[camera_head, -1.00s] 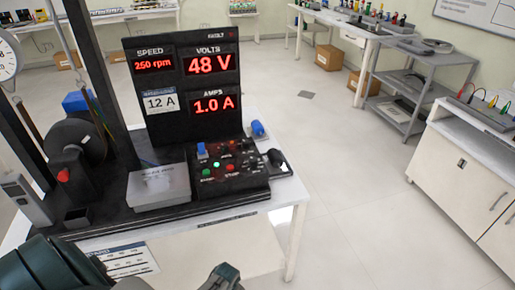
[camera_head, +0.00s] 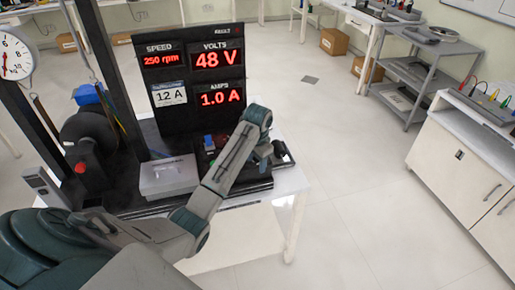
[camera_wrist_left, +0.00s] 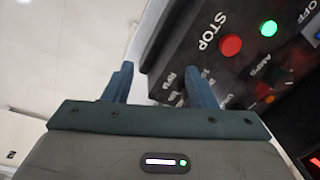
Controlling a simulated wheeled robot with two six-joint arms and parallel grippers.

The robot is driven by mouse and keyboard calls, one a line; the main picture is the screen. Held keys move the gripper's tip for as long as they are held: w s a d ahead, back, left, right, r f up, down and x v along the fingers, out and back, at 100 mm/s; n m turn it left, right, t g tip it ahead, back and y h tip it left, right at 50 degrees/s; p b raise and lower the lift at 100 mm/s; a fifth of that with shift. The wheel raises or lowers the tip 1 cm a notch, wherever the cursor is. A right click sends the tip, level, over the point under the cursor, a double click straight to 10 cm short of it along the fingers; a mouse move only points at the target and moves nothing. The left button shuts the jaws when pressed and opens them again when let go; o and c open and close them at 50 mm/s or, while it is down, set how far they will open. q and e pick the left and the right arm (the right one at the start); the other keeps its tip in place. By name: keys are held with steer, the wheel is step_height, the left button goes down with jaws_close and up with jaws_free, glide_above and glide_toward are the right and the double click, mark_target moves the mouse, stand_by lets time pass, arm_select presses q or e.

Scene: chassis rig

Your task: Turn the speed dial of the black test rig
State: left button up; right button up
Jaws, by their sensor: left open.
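The black test rig (camera_head: 182,122) stands on a white table, its red displays reading 250 rpm, 48 V and 1.0 A. My left arm reaches across its low control box, hiding much of the box top. My left gripper (camera_head: 264,152) is at the box's right end, partly hidden by its own wrist. In the left wrist view my left gripper (camera_wrist_left: 158,88) is open with nothing between its fingers. The control box (camera_wrist_left: 178,50) lies beyond them, with a red STOP button (camera_wrist_left: 230,45) and a green lit button (camera_wrist_left: 268,28). I cannot clearly make out the speed dial. My right gripper is out of view.
A grey box (camera_head: 168,177) sits on the rig's base, left of my forearm. A round gauge (camera_head: 14,56) and dark uprights stand at the left. A white cabinet (camera_head: 462,170) and a grey shelf cart (camera_head: 425,75) stand at the right, with clear floor between.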

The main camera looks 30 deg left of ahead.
arm_select(q)
steer(key=w+a+r, duration=0.4)
steer(key=w+r, duration=0.3)
steer(key=r, duration=0.2)
steer(key=shift+g+h, duration=0.3)
steer(key=shift+h, duration=0.1)
step_height(320, 180, down, 11)
steer(key=p, duration=0.2)
steer(key=shift+s+p, duration=0.15)
steer(key=shift+p, duration=0.25)
steer(key=shift+c, duration=0.4)
